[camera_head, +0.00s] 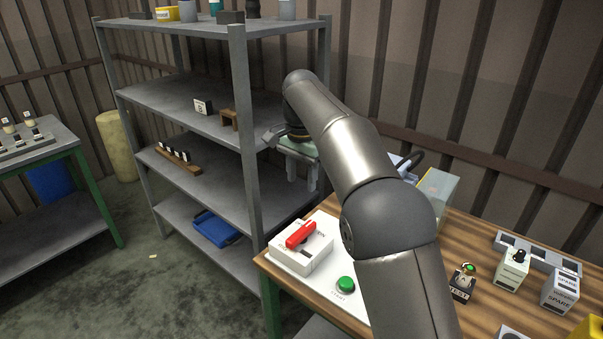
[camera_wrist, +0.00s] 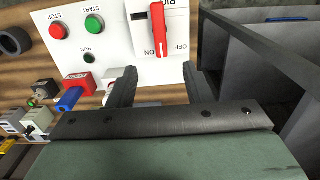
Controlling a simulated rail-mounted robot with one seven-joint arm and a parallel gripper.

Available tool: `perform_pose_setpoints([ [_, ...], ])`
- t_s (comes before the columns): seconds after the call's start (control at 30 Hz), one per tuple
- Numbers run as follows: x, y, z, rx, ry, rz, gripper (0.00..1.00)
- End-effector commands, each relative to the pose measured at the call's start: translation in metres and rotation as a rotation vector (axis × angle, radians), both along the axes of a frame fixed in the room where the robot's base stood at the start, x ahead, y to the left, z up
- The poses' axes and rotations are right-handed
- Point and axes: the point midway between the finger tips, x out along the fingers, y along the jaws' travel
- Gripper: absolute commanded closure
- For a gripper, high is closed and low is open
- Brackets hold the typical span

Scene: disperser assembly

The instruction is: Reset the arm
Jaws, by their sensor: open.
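My arm reaches across the workbench from the lower right toward the grey shelf in the camera_head view. My gripper (camera_head: 302,182) points down beside the shelf, beyond the bench's left end. In the camera_wrist view my gripper (camera_wrist: 162,80) is open, with two dark fingers apart and nothing between them. The red switch lever (camera_wrist: 158,28) on the white panel (camera_wrist: 125,50) shows beyond the fingertips, apart from them. The lever also shows in the camera_head view (camera_head: 300,234) on a white box.
The grey shelf (camera_head: 200,162) stands close to my gripper. A green START button (camera_head: 346,285) sits on the panel. Several small boxes, including a SPARE box (camera_head: 560,290), stand on the wooden bench (camera_head: 480,240) at right. A clear box (camera_head: 437,195) is partly behind my arm.

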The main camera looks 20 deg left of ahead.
Motion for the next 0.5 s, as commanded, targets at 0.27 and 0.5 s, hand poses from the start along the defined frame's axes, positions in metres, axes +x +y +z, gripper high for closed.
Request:
perform_pose_setpoints([
  [0.27,0.000,0.000,0.005,-0.001,0.001,0.000,0.55],
  [0.5,0.000,-0.016,0.009,0.004,0.001,0.005,0.55],
])
